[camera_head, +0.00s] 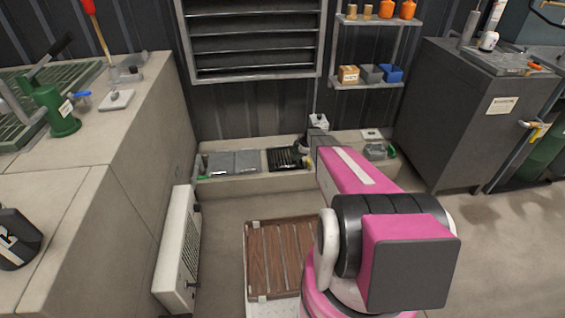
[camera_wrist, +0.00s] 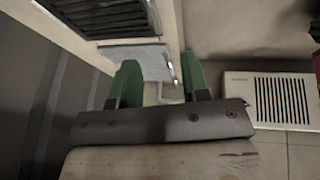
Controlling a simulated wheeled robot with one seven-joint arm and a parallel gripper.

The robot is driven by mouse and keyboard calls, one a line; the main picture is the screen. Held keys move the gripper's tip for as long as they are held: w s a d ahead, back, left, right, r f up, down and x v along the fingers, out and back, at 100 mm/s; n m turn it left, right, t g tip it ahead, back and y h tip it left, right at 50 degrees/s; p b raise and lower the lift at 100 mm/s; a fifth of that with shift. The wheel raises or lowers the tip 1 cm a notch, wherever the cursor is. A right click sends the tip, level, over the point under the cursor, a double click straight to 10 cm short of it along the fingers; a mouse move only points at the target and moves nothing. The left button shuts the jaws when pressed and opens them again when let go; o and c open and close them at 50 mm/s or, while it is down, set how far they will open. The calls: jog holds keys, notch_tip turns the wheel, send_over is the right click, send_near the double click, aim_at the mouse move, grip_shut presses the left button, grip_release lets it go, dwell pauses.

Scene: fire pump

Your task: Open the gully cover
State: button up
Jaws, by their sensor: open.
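The low concrete ledge (camera_head: 255,182) at the back wall holds flat grey plates (camera_head: 235,161) and, to their right, a dark slatted grate (camera_head: 283,160). I cannot tell for certain which of these is the gully cover. My gripper (camera_wrist: 159,62) is open with two green fingers. In the wrist view, a light grey plate (camera_wrist: 137,58) lies past the fingertips, and a thin pale handle-like bar (camera_wrist: 165,91) shows between the fingers. The grate (camera_wrist: 105,14) is at the upper left. Nothing is held. In the head view my arm hides part of the ledge and most of my gripper.
A white slotted panel unit (camera_head: 178,250) stands on the floor at the left; it also shows in the wrist view (camera_wrist: 268,99). A wooden slatted mat (camera_head: 265,250) lies in front of the ledge. A dark cabinet (camera_head: 455,120) stands right. A concrete counter (camera_head: 125,150) bounds the left.

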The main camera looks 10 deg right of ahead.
aim_at(288, 166)
jog(key=shift+n, duration=0.3)
jog(key=x, duration=0.7)
jog(key=w+x, duration=0.1)
jog(key=x, duration=0.3)
jog(key=shift+a+f, duration=0.1)
jog(key=shift+f, duration=0.15)
grip_shut()
